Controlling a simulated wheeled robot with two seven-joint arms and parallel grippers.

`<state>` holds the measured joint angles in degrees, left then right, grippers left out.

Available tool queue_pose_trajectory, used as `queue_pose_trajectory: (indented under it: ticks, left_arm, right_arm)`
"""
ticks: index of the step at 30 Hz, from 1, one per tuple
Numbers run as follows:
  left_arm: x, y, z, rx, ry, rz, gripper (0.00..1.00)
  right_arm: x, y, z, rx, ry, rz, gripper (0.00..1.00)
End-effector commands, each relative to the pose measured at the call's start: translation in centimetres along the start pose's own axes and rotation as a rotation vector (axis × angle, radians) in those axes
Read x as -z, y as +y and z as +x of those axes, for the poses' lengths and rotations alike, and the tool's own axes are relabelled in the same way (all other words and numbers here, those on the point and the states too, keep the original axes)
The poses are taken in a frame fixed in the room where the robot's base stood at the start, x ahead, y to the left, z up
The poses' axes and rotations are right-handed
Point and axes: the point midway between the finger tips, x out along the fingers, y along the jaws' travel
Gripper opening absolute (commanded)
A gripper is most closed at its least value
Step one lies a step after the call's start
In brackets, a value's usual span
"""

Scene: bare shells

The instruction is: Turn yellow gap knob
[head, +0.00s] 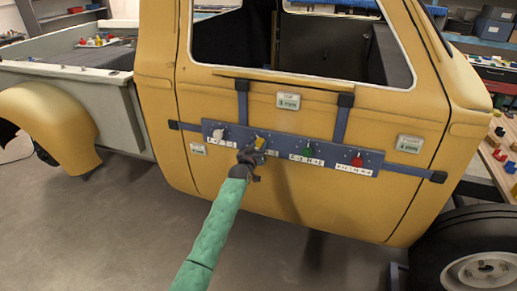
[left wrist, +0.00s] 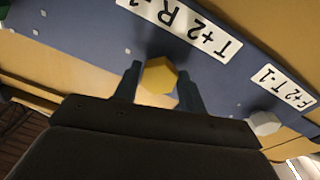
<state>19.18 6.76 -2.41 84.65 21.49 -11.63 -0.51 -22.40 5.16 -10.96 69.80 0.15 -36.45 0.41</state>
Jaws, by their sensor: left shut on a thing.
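The yellow knob (head: 260,143) is on a blue-grey panel (head: 331,147) fixed across the yellow truck door. My left gripper (head: 250,154) is at this knob and partly covers it and its label in the head view. In the left wrist view, the yellow knob (left wrist: 159,75) sits between the two dark fingers of my left gripper (left wrist: 158,85), which is shut on it. A white knob (head: 218,133) is to its left, and a green knob (head: 307,149) and a red knob (head: 357,160) are to its right. My right gripper is not in view.
Blue straps with dark ends hold the panel to the door (head: 190,98). A truck wheel (head: 470,255) is at lower right. Shelves and a bench with small coloured items (head: 497,160) stand at the right. The floor (head: 120,240) at left is clear.

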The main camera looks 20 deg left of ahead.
Motion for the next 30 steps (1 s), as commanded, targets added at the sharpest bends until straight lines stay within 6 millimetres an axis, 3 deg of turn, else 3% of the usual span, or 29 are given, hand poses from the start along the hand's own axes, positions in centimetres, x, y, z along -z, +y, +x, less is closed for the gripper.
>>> queue_pose_trajectory:
  ticks: [21,22,24,25,30]
  left_arm:
    - [-0.12,0.02,-0.02,0.002,0.002,-0.084,0.18]
    - [-0.12,0.02,-0.02,0.002,0.002,-0.084,0.45]
    - [-0.11,0.03,-0.02,0.002,0.003,-0.084,0.59]
    - [-0.10,0.02,-0.02,0.002,0.003,-0.084,0.63]
    - [-0.06,0.02,-0.01,0.002,0.003,-0.083,0.63]
  right_arm:
    - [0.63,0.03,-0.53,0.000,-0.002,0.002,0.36]
    - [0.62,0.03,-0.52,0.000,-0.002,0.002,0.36]
    - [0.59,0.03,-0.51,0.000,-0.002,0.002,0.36]
    - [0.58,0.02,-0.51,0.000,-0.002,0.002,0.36]
    - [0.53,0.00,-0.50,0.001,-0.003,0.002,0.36]
